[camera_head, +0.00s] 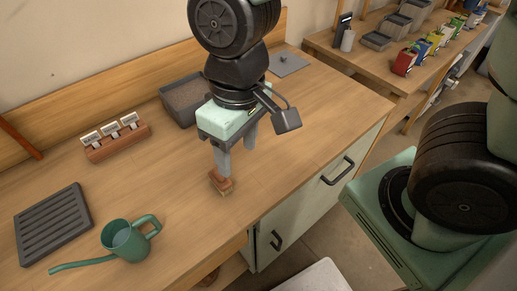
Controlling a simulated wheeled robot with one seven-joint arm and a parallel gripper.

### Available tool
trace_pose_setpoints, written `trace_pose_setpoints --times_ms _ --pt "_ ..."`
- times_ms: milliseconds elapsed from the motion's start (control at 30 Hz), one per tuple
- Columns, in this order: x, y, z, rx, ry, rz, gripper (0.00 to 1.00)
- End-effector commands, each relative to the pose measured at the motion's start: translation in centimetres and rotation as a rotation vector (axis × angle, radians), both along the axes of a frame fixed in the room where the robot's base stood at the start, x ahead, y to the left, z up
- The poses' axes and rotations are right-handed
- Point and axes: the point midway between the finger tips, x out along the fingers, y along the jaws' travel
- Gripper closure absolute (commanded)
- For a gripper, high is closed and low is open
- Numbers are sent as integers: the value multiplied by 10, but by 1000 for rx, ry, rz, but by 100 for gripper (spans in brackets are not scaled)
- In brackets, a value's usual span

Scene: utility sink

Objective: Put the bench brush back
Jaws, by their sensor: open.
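A small reddish-brown block with a paler lower edge, which looks like the bench brush (222,183), is on the wooden bench top near its front edge. My gripper (237,160) points down over the bench with its two grey fingers apart. The nearer finger's tip is at the brush and hides part of it. The farther finger is behind and to the right. I cannot tell whether either finger touches the brush.
A green watering can (125,241) and a dark slatted tray (53,223) are at the left front. A label holder (117,140) and a soil-filled tray (170,108) stand toward the back. A grey plate (286,64) lies at the back right. Bench room right of my gripper is clear.

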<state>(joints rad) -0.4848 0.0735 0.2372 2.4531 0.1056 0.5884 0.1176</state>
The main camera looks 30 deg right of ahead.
Motion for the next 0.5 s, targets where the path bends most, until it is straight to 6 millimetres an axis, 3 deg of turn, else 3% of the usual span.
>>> trace_pose_setpoints --times_ms 100,200,500 --pt "-27 -14 15 -6 -24 90 46" --pt "-40 -21 20 -17 -34 136 46" --pt "-46 -24 21 -23 -36 159 46"
